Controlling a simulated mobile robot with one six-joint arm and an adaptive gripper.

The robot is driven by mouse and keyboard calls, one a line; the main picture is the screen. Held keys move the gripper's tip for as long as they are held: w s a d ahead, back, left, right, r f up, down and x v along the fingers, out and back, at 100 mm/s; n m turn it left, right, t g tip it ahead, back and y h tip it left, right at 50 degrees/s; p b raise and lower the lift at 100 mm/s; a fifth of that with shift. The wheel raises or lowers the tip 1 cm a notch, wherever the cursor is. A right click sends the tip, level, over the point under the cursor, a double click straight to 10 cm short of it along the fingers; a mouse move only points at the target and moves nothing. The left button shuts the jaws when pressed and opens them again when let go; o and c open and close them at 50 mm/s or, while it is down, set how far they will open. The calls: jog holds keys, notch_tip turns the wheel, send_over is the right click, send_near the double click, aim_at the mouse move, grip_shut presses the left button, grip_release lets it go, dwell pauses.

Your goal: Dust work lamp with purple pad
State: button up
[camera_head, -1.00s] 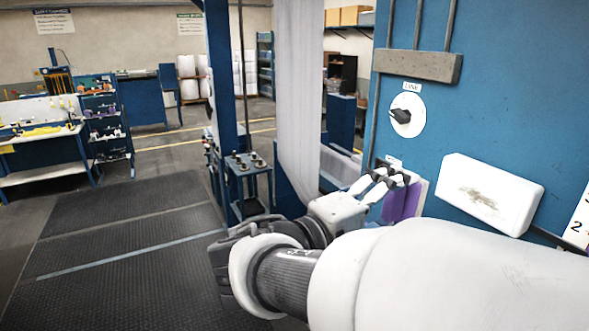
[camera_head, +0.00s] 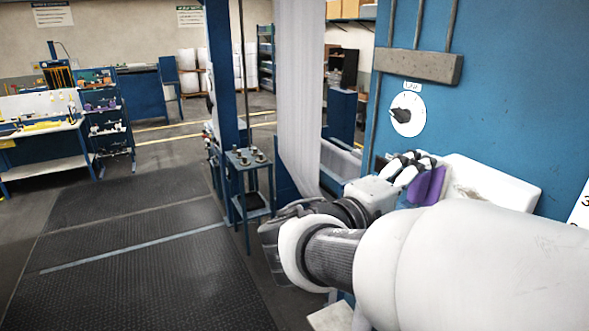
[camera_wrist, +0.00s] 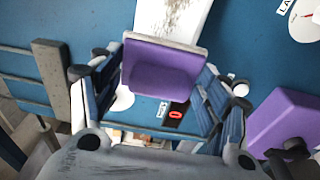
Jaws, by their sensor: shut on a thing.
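The work lamp appears to be the white box-shaped fixture (camera_head: 496,186) on the blue machine panel, with a brown-grey dust smudge on its face. Its smudged end also shows at the top of the wrist view (camera_wrist: 172,14). My gripper (camera_head: 414,163) is shut on the purple pad (camera_head: 428,186), which has a pale layer along its far edge in the wrist view (camera_wrist: 160,68). The pad is at the lamp's left end and overlaps it in both views. I cannot tell whether they touch. My fingers and the pad hide part of the lamp.
A dial (camera_head: 407,115) and a grey bracket (camera_head: 418,67) sit on the panel above. A hanging white fabric sheet (camera_head: 299,90) and a small blue stand (camera_head: 249,175) are to the left. Another purple block (camera_wrist: 285,120) is at the right of the wrist view.

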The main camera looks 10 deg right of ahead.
jog(key=shift+b+x, duration=0.4)
jog(key=shift+x, duration=0.6)
dwell(0.5)
jog(key=shift+s, duration=0.15)
jog(key=shift+s+d+f+b, duration=0.1)
jog(key=shift+s+d+b, duration=0.05)
jog(key=shift+s+b, duration=0.3)
jog(key=shift+s+d+b, duration=0.2)
jog(key=shift+s+b, duration=0.05)
jog(key=shift+s, duration=0.35)
jog(key=shift+s+d+b, duration=0.15)
jog(key=shift+s+b, duration=0.05)
jog(key=shift+s, duration=0.4)
jog(key=shift+s+d+b, duration=0.25)
jog(key=shift+s+b, duration=0.1)
jog(key=shift+s, duration=0.25)
jog(key=shift+s+d+b, duration=0.3)
jog(key=shift+s+b, duration=0.05)
jog(key=shift+s, duration=0.3)
jog(key=shift+s+d+b, duration=0.25)
jog(key=shift+s+b, duration=0.1)
jog(key=shift+s, duration=0.25)
jog(key=s, duration=0.2)
jog(key=s+d+b, duration=0.2)
jog(key=s, duration=0.1)
jog(key=shift+s, duration=0.3)
jog(key=shift+w+b, duration=0.1)
jog(key=shift+b, duration=0.45)
